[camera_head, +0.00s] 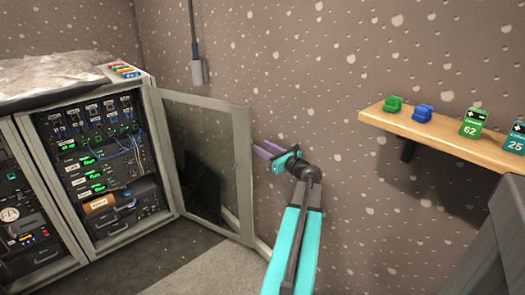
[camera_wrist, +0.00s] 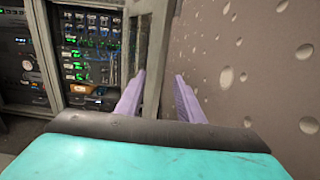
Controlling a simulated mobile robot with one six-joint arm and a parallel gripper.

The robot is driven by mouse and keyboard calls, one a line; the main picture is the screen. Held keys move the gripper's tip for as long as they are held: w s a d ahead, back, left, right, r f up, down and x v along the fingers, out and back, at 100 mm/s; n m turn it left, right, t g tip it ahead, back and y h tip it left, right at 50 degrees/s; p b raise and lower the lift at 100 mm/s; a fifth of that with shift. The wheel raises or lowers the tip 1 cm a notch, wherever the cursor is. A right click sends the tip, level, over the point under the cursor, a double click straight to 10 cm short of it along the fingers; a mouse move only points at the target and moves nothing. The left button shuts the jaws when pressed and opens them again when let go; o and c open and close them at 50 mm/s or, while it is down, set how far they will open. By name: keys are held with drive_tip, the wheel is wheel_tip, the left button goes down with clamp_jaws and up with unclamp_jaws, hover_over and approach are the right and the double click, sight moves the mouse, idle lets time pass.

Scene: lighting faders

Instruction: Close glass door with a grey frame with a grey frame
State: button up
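The glass door with a grey frame (camera_head: 212,165) stands wide open, swung out to the right of the rack cabinet (camera_head: 100,170). Its free edge is near the speckled wall. My gripper (camera_head: 262,150) is just right of the door's free edge in the head view, between door and wall. In the wrist view, my gripper (camera_wrist: 160,82) has its two purple fingers apart with nothing between them. The door (camera_wrist: 152,50) shows there edge-on, close behind the left finger; whether they touch I cannot tell.
The cabinet holds lit equipment with cables. A wooden shelf (camera_head: 440,132) with green and blue items and small boxes is on the wall at right. A cable with a grey plug (camera_head: 198,72) hangs on the wall. The floor (camera_head: 165,255) before the cabinet is clear.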

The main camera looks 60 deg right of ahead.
sight(250, 140)
drive_tip(key=shift+w, duration=0.2)
drive_tip(key=shift+b+x, duration=0.4)
drive_tip(key=shift+x, duration=2.25)
drive_tip(key=shift+p+x, duration=0.4)
drive_tip(key=shift+x, duration=1.75)
drive_tip(key=c, duration=0.8)
drive_tip(key=shift+o, duration=0.2)
drive_tip(key=a+m+h, duration=0.1)
drive_tip(key=a+h, duration=0.1)
drive_tip(key=a, duration=0.5)
drive_tip(key=shift+w+a+g, duration=0.2)
drive_tip(key=shift+w+g, duration=0.05)
drive_tip(key=shift+g, duration=0.15)
drive_tip(key=shift+m, duration=0.3)
